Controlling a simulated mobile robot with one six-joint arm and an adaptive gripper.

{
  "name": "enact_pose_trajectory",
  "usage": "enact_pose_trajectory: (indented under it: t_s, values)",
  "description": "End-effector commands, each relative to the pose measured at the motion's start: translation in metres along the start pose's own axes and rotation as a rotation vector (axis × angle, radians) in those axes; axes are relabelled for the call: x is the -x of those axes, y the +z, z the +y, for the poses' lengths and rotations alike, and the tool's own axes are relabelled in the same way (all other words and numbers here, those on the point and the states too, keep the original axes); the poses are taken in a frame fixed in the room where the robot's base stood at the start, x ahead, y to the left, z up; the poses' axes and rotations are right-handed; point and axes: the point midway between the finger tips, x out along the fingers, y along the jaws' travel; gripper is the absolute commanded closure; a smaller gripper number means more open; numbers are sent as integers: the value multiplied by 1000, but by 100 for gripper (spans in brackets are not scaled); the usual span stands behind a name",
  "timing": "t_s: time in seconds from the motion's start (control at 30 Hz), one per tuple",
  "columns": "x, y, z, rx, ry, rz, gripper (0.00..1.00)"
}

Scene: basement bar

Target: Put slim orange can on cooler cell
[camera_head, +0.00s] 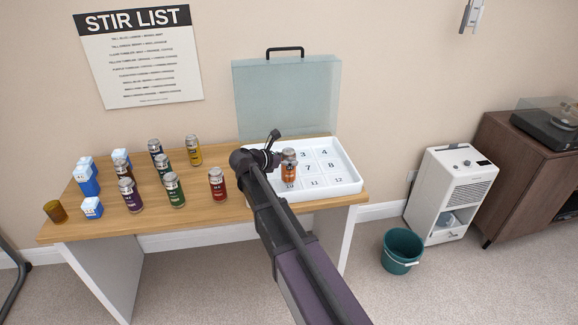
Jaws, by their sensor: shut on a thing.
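The slim orange can (289,168) is upright in my gripper (281,159), which is shut on it. The can is over the white cooler tray (349,186), in front of the cell marked 10, whose number shows just below its base. I cannot tell whether the base touches the tray floor. The tray has numbered cells; 3, 4, 7, 8, 10, 11 and 12 can be read. My wrist and the can hide the cells at the left.
The clear cooler lid (286,98) stands up behind the tray. Left on the wooden table (225,220) are a red can (217,185), a green can (174,190), a yellow can (194,151), several other cans, blue-white cartons (88,182) and an amber cup (55,211).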

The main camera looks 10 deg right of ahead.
Motion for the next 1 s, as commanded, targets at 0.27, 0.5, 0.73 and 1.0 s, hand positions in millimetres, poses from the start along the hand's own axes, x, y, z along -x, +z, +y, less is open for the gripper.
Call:
enact_pose_trajectory:
  t_s: [0.27,0.5,0.73,1.0]
  values:
    - [-16,4,14,1,1,-1,88]
    - [-16,4,14,1,1,-1,88]
    - [-18,-2,14,1,1,-1,88]
    - [-26,-21,14,1,1,-1,88]
